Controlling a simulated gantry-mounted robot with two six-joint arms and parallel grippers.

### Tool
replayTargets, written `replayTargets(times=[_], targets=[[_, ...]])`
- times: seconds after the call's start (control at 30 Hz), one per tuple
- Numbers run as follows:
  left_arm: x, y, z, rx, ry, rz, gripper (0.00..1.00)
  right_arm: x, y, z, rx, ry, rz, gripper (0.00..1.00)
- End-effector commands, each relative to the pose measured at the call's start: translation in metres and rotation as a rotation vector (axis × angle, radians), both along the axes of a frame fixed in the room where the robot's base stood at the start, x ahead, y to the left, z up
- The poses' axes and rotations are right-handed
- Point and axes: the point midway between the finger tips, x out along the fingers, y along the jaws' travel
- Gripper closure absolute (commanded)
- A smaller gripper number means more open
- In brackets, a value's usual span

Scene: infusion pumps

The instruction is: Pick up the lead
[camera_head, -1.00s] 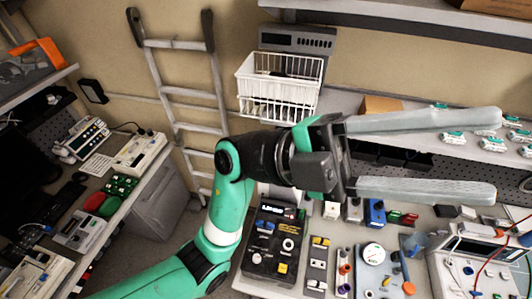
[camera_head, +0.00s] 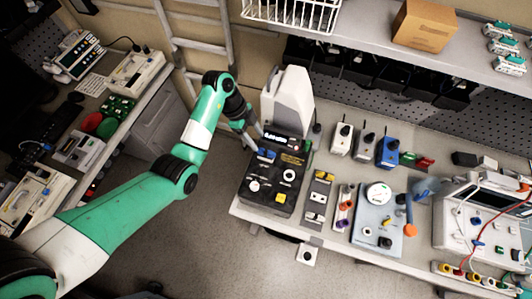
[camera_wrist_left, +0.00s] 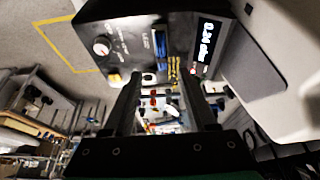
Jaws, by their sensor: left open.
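I cannot tell for sure which thing is the lead. A red lead (camera_head: 487,241) curves over the white instrument at the right end of the bench, beside other thin leads. My left gripper (camera_head: 254,143) points down at the upper left side of the black device with a display (camera_head: 265,186), far from those leads. In the left wrist view the two fingers (camera_wrist_left: 160,88) are apart, with the black device (camera_wrist_left: 130,40) and its blue part (camera_wrist_left: 161,45) beyond them. Nothing shows between the fingers as held. My right gripper is out of view.
A white housing (camera_head: 288,98) stands behind the black device. Small modules (camera_head: 341,138), a blue box (camera_head: 388,151) and a gauge unit (camera_head: 378,215) crowd the bench. A shelf with a cardboard box (camera_head: 425,24) hangs above. Open floor lies left of the bench.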

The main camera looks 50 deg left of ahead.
Motion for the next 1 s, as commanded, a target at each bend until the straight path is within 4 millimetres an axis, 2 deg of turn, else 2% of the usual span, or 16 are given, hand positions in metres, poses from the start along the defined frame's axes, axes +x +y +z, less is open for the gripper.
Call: replayTargets(times=[0.1, 0.37, 0.63, 0.93, 1.0], targets=[[0.003, -0.008, -0.022, -0.001, 0.002, -0.003, 0.43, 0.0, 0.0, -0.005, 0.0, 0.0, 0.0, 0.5], [0.007, -0.013, -0.034, 0.0, -0.002, -0.002, 0.43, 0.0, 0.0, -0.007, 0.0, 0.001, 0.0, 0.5], [0.016, -0.027, -0.074, -0.001, -0.001, -0.004, 0.43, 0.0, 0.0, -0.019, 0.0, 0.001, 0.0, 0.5], [0.018, -0.029, -0.079, 0.001, -0.003, -0.003, 0.43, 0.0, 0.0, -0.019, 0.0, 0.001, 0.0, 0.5], [0.018, -0.029, -0.079, 0.001, -0.003, -0.003, 0.55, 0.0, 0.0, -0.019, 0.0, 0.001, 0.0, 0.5]])
